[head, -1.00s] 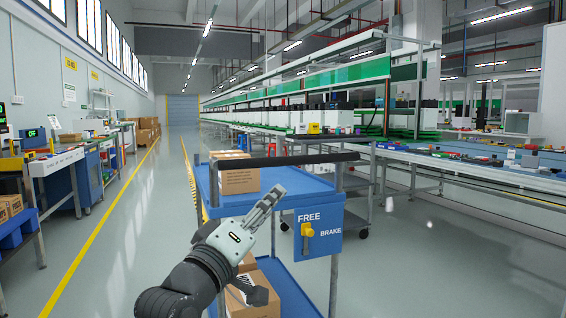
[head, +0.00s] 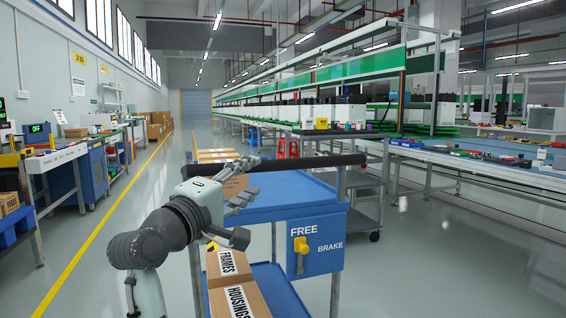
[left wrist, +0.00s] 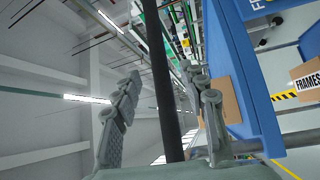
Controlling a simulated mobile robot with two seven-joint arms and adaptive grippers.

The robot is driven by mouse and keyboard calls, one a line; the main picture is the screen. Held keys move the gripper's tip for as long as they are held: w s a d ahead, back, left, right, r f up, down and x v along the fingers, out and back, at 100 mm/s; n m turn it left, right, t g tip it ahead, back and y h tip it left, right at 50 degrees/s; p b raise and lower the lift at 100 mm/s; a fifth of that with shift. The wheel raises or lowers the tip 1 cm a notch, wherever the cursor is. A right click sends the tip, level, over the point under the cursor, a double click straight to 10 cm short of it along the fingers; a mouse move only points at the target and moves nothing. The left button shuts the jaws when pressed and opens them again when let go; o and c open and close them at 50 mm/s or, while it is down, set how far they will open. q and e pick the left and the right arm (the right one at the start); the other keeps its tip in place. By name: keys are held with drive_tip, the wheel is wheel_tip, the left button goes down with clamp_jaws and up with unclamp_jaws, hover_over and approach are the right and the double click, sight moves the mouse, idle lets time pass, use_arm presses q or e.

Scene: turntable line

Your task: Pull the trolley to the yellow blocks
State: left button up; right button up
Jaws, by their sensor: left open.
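The blue trolley (head: 290,212) stands in front of me, with a black handle bar (head: 310,161) across its near top. Its panel (head: 328,238) reads FREE and BRAKE. A lever with a yellow knob (head: 300,245) hangs down below FREE. My left gripper (head: 252,182) is open at the left part of the bar. In the left wrist view the bar (left wrist: 160,70) runs between the spread fingers (left wrist: 165,92); I cannot tell whether they touch it. Cartons sit on the upper deck (head: 222,182) and lower deck (head: 238,285). I make out no yellow blocks. My right gripper is not in view.
A grey cart (head: 365,205) stands close behind the trolley's right side. A long conveyor line (head: 480,168) runs along the right. Workbenches (head: 85,165) line the left wall. Grey floor beside the yellow line (head: 105,235) is clear.

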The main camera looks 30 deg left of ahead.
sight(264, 169)
use_arm(q)
drive_tip(key=w, duration=0.2)
drive_tip(key=w+r, duration=0.1)
drive_tip(key=w, duration=0.5)
drive_tip(key=shift+a+r+b, duration=0.15)
drive_tip(key=shift+a+b, duration=0.15)
drive_tip(key=shift+c, duration=0.5)
clamp_jaws()
